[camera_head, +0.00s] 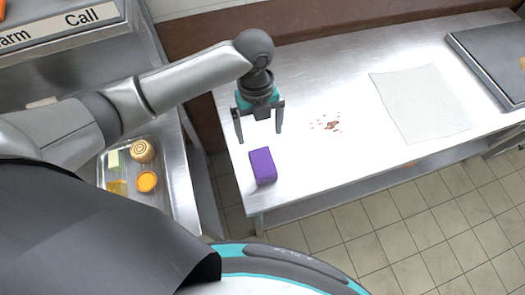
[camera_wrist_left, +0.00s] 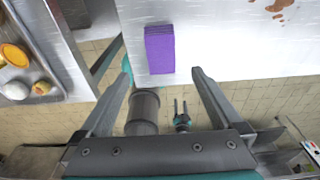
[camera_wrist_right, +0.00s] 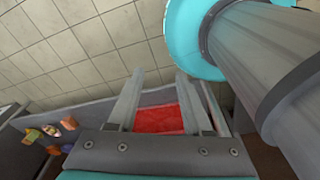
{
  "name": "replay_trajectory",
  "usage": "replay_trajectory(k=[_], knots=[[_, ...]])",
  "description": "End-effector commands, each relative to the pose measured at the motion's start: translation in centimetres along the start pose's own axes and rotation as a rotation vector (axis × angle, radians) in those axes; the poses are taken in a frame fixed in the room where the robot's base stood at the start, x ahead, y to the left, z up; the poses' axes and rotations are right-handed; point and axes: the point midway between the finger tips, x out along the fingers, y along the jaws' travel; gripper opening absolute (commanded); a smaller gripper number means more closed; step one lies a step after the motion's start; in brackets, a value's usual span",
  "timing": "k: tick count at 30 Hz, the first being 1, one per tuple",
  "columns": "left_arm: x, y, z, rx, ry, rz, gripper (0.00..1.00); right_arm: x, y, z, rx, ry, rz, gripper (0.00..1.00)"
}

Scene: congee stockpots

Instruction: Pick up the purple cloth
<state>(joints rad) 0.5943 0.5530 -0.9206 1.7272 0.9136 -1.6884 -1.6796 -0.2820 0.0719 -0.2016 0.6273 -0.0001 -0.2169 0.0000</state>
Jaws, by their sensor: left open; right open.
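The purple cloth (camera_head: 262,166) is a folded, block-like bundle on the metal table near its front left corner. It also shows in the left wrist view (camera_wrist_left: 160,49), ahead of the fingers and near the table edge. My left gripper (camera_head: 259,138) is open and empty, and in the head view it appears just above the cloth with no contact visible. My right gripper (camera_wrist_right: 158,80) is open and empty in the right wrist view. It points down toward floor tiles and a red surface (camera_wrist_right: 159,119), and is not seen in the head view.
Brown crumbs or stains (camera_head: 328,124) lie on the metal table (camera_head: 310,75) right of the cloth. A pale sheet (camera_head: 418,102) lies farther right, and a dark board (camera_head: 490,60) beyond it. A tray (camera_head: 117,178) with food items stands on a left counter. Tiled floor is in front.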

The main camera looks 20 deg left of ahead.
Motion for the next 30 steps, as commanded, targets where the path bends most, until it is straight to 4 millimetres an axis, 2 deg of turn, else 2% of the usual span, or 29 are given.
replay_trajectory(k=[3, 8, 12, 19, 27, 30], knots=[[2.8, 0.1, -0.2, -0.001, 0.005, 0.003, 1.00, 0.3, 0.1, 2.1, -0.001, -0.033, 0.001, 0.50], [6.2, 0.0, -0.2, -0.001, 0.005, 0.002, 1.00, 0.7, 0.3, 3.4, -0.003, -0.053, 0.003, 0.50], [8.2, -0.1, -0.1, -0.001, 0.003, 0.000, 1.00, 1.0, 0.4, 3.0, -0.002, -0.048, 0.005, 0.50], [9.7, -0.1, -0.1, -0.001, 0.002, 0.000, 1.00, 1.3, 0.6, 1.8, -0.002, -0.026, 0.007, 0.50], [13.5, -0.2, -0.2, -0.001, 0.003, 0.000, 1.00, 1.9, 0.5, 1.8, -0.001, -0.024, 0.007, 0.50], [14.1, -0.2, -0.1, 0.000, 0.001, 0.000, 1.00, 2.0, 0.5, 1.9, -0.001, -0.025, 0.007, 0.50]])
